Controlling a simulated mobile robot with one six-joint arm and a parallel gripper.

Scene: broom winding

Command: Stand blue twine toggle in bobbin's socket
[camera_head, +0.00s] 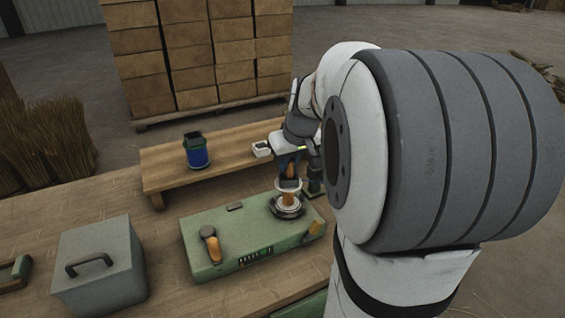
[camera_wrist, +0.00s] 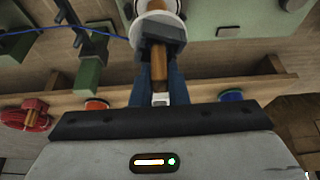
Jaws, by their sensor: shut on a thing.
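The bobbin (camera_head: 287,199) stands upright on the green machine, with pale flanges and a brown core. Its pale flange shows at the top of the wrist view (camera_wrist: 141,22). My gripper (camera_head: 289,170) is directly above the bobbin, pointing down. In the wrist view my gripper (camera_wrist: 160,48) is shut on a short wooden toggle (camera_wrist: 159,68). Blue twine (camera_wrist: 65,29) runs from near the fingertips to the left edge. The toggle's lower end and the bobbin's socket are hidden by the fingertips, so I cannot tell whether the toggle is in the socket.
The green machine (camera_head: 205,262) has an orange-handled lever (camera_head: 211,243) at left. A grey box (camera_head: 100,270) stands left.

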